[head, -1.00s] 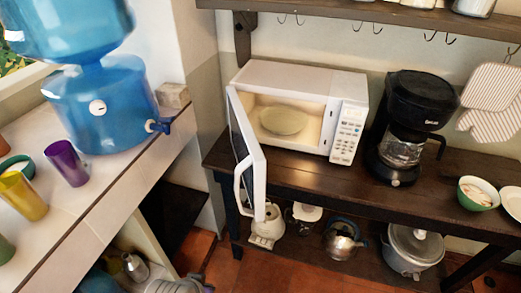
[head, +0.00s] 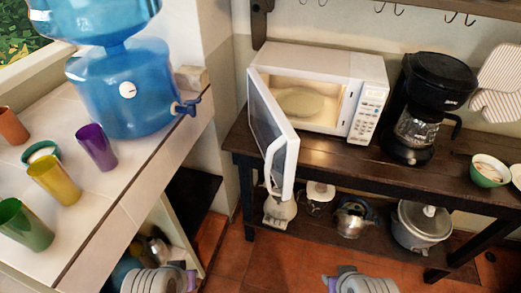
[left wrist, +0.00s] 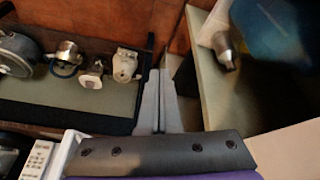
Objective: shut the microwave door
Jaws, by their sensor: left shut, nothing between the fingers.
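The white microwave (head: 318,57) stands on the dark wooden table. Its door (head: 271,117) is hinged at the left and swung wide open toward me, so the lit inside and a glass plate (head: 299,102) show. The white door handle (head: 273,165) hangs near the door's free edge. In the left wrist view, the microwave's control panel (left wrist: 36,160) shows at the lower left. My left gripper (left wrist: 156,76) is shut and empty there, apart from the microwave. In the head view only parts of my two arms show at the bottom edge; my right gripper's fingers are out of view.
A black coffee maker (head: 432,100) stands right of the microwave. A tiled counter (head: 110,200) at the left holds a blue water dispenser (head: 125,90) and several cups. A kettle (head: 352,216) and a pot (head: 420,226) sit on the lower shelf. Floor shows between table and counter.

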